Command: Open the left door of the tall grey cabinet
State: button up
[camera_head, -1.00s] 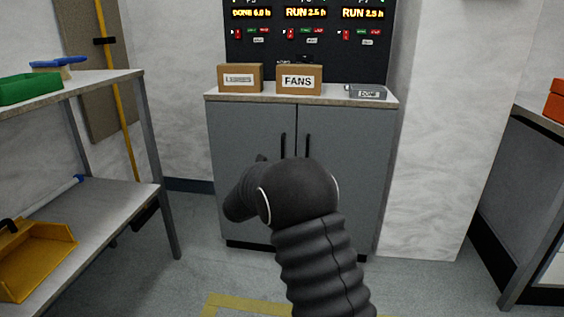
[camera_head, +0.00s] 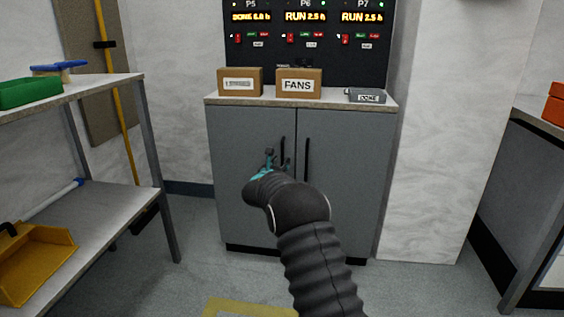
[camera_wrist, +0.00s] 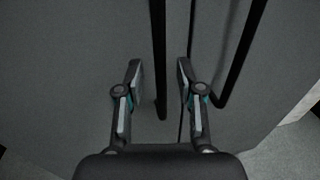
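The grey cabinet (camera_head: 345,200) stands ahead with both doors shut. Its left door (camera_head: 235,150) has a black upright bar handle (camera_head: 283,148) near the middle seam, and the right door has a matching handle (camera_head: 307,158). My gripper (camera_head: 272,160) is in front of the left door, by the lower part of its handle. In the wrist view, my gripper (camera_wrist: 159,75) is open, and the left handle (camera_wrist: 158,50) runs between its two fingers without visible contact on either side. The right handle (camera_wrist: 240,50) lies outside the right finger.
Cardboard boxes (camera_head: 299,83) and a grey tray (camera_head: 367,96) stand on the cabinet top (camera_head: 220,99). A shelf unit (camera_head: 110,83) with a yellow dustpan (camera_head: 35,262) is at left. A bench (camera_head: 538,120) is at right. Floor (camera_head: 190,222) left of the cabinet is clear.

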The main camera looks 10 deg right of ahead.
jog(key=shift+x, duration=0.75)
grip_shut()
